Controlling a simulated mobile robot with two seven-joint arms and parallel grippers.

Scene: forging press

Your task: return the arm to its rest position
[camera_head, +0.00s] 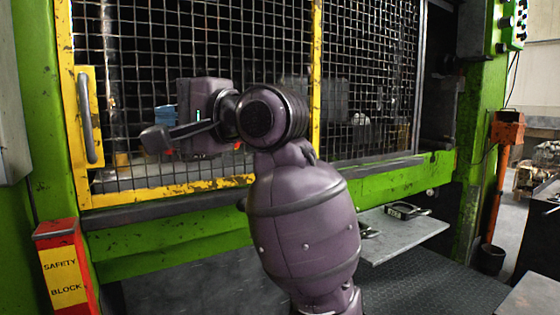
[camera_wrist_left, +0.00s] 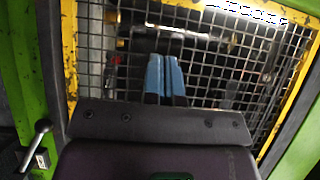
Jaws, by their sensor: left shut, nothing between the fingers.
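My left arm rises through the middle of the head view, with its purple forearm bent towards the press guard. My left gripper (camera_head: 164,115) is at the arm's far end, left of the wrist, in front of the wire mesh guard (camera_head: 130,60). Its blue fingers are small and partly hidden there. In the left wrist view the two blue fingers of the gripper (camera_wrist_left: 164,75) lie side by side, shut, with nothing held between them. They point at the mesh. My right gripper is not in view.
The guard's yellow frame carries a grey upright handle (camera_head: 87,117) at left. A red and yellow safety block (camera_head: 64,268) stands at lower left. A grey shelf (camera_head: 400,238) with small metal items juts out at right. An orange post (camera_head: 497,190) stands farther right.

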